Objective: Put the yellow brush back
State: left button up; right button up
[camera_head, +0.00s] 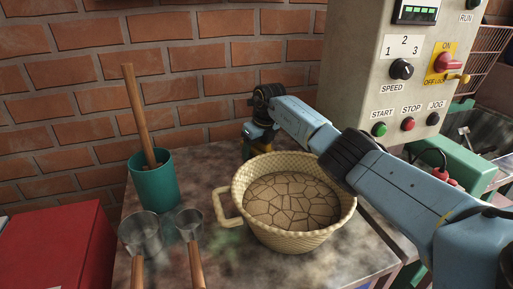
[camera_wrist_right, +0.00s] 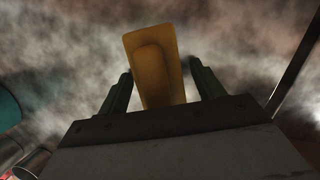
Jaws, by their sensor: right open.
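A yellow piece (camera_head: 247,149), which looks like the yellow brush, shows behind the woven basket (camera_head: 239,184), mostly hidden by my right gripper (camera_head: 257,134) and the basket rim. In the right wrist view the yellow brush (camera_wrist_right: 155,62) stands out as a long yellow block with a raised middle. My right gripper (camera_wrist_right: 162,70) is open, with one green finger on each side of the brush. Narrow gaps show between the fingers and the brush. Its bristles are not visible. My left gripper is not in view.
A teal cup (camera_head: 153,184) holding a wooden stick (camera_head: 135,108) stands left. Two metal scoops (camera_head: 140,232) (camera_head: 189,222) lie in front of it. The basket holds a cracked brown mass (camera_head: 291,199). A control box (camera_head: 350,65) stands right; a brick wall (camera_head: 180,85) is behind.

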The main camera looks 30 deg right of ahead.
jog(key=shift+r, duration=0.3)
jog(key=p+v, duration=0.1)
jog(key=v, duration=0.3)
jog(key=shift+p, duration=0.4)
pick_arm(q)
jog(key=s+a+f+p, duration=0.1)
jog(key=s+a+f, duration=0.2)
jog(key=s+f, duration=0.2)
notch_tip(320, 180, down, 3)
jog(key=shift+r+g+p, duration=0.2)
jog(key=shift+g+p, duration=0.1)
jog(key=shift+p, duration=0.1)
pick_arm(e)
jog(key=v, duration=0.7)
jog(key=shift+s+r, duration=0.15)
jog(key=shift+r, duration=0.2)
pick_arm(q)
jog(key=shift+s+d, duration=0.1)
